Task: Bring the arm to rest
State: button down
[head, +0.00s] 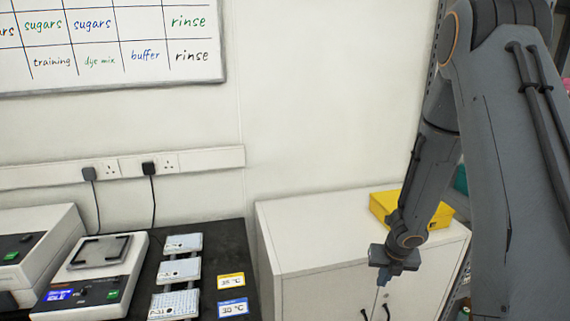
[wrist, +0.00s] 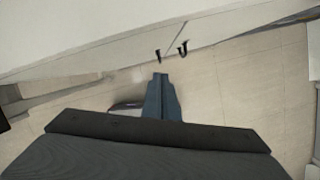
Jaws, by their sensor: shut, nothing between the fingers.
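My gripper (head: 382,279) hangs at the end of my arm in the head view, pointing down in front of a white cabinet. It is shut and holds nothing. In the wrist view its closed fingers (wrist: 160,82) point away over a pale tiled floor, below the cabinet's dark handles. My arm runs down from the top right of the head view and is bent at the elbow.
The white cabinet (head: 310,235) stands behind my gripper, with a yellow box (head: 385,205) on top, partly behind my arm. A dark bench (head: 212,265) at left bears several plates, two labels and white instruments (head: 100,270). A whiteboard (head: 140,50) hangs above.

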jog(key=s+a+r+m+h+b, duration=0.1)
jog(key=s+a+r+m, duration=0.1)
jog(key=r+m, duration=0.45)
jog(key=s+a+r+m+h+b, duration=0.1)
jog(key=s+a+r+m, duration=0.2)
jog(key=m, duration=0.7)
jog(key=s+a+r+m+g+y, duration=0.1)
jog(key=s+a+m, duration=0.3)
jog(key=m, duration=0.4)
jog(key=s+a+r+m+y, duration=0.1)
jog(key=s+a+r+m, duration=0.3)
jog(key=s+m, duration=0.3)
jog(key=shift+s+a+r+m+g+b, duration=0.2)
jog(key=shift+s+r+m+g+b, duration=0.15)
jog(key=shift+m, duration=0.6)
